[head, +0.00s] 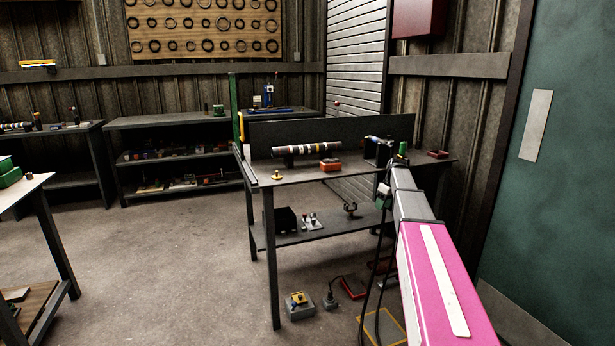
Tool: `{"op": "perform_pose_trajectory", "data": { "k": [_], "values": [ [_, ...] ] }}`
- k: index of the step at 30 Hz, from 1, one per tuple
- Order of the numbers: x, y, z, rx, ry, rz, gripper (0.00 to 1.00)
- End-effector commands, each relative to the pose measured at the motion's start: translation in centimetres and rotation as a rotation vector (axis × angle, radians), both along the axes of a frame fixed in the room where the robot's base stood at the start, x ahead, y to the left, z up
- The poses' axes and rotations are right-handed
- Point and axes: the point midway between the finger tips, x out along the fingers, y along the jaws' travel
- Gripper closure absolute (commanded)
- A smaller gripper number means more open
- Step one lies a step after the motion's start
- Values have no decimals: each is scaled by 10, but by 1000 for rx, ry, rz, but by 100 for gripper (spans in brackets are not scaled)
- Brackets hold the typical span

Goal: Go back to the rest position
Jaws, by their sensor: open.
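My arm reaches from the lower right, pink then grey, to the right part of the dark workbench (352,173). My gripper (376,150) is at its far end, small and dark, over the bench top. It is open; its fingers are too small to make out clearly. A dark shaft with pale and coloured bands (307,150) lies level on supports on the bench, left of my gripper and apart from it. An orange-red block (330,165) sits just in front of the shaft. My arm hides part of the bench's right side.
A dark back panel (350,132) stands behind the shaft. A yellow-topped box (299,305) and a red tray (352,288) are on the floor by the bench. A green door (565,150) is at right. The floor (165,270) is clear left of the bench.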

Motion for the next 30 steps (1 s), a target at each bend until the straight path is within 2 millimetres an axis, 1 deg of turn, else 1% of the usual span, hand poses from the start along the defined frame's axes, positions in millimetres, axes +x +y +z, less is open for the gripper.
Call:
{"op": "perform_pose_trajectory", "data": {
  "k": [1,2,3,5,6,8,9,11,12,14,15,18,21,24,27,30],
  "values": [
    [-38,18,-21,-13,19,-41,47],
    [-52,26,-32,-20,26,-71,47],
    [-72,37,-46,-32,38,-110,47],
    [-102,52,-66,-49,53,-170,47],
    [-123,62,-79,-61,62,-210,47],
    [-156,75,-96,-80,74,-271,47],
    [-178,84,-107,-92,82,-310,47],
    [-212,96,-122,-110,92,-371,47],
    [-235,104,-131,-124,96,-411,47],
    [-270,114,-143,-142,102,-470,47],
    [-291,120,-150,-153,105,-507,47],
    [-337,131,-162,-176,107,-590,47],
    [-369,138,-169,-192,107,-651,47],
    [-386,141,-173,-202,105,-689,47],
    [-390,143,-175,-205,103,-704,47],
    [-389,143,-175,-205,104,-707,47]
  ]
}}
